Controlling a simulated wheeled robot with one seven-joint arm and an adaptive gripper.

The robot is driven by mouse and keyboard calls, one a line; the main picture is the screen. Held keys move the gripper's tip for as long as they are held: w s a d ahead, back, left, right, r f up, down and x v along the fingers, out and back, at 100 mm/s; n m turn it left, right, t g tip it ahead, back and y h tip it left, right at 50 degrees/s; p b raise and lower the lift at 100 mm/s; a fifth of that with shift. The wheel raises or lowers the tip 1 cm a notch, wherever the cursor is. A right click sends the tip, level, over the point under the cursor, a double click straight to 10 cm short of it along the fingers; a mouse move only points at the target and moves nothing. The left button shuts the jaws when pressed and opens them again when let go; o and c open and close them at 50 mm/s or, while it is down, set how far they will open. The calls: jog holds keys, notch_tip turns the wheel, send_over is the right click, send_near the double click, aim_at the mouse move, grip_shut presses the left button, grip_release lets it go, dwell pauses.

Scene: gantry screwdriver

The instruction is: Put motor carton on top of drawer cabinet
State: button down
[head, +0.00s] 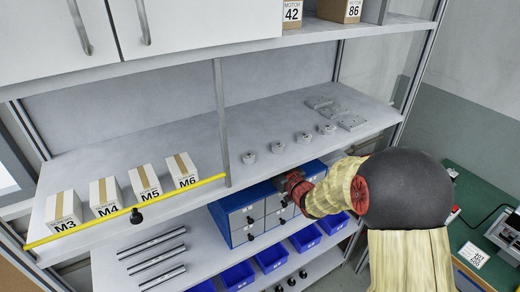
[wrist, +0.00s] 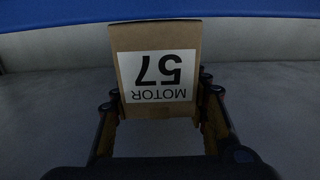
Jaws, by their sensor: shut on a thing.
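The motor carton (wrist: 155,70) is a brown box with a white label reading MOTOR 57, upside down in the wrist view. My gripper (wrist: 160,108) has a finger on each side of it and is shut on it. The blue drawer cabinet (head: 229,228), with pale drawer fronts, stands on the shelf below the grey worktop in the head view. My gripper (head: 284,184) is at the cabinet's upper part, partly hidden by my arm and the shelf edge. The carton cannot be made out in the head view. A blue surface crosses the top of the wrist view.
The grey shelf (head: 200,130) above carries cartons M3 to M6, round metal parts and flat plates. A yellow rail (head: 125,211) runs along its front edge. Blue bins (head: 272,258) and metal rods (head: 157,254) sit lower. Motor cartons 42 (head: 292,12) and 86 (head: 352,10) are higher up.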

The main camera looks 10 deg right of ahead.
jog(key=shift+d+r, duration=0.15)
jog(key=shift+r, duration=0.05)
jog(key=shift+f, duration=0.15)
jog(key=c, duration=1)
grip_release()
jog(key=shift+f, duration=0.1)
jog(key=p+v, duration=0.1)
jog(key=v, duration=1.1)
jog(key=shift+s, duration=0.1)
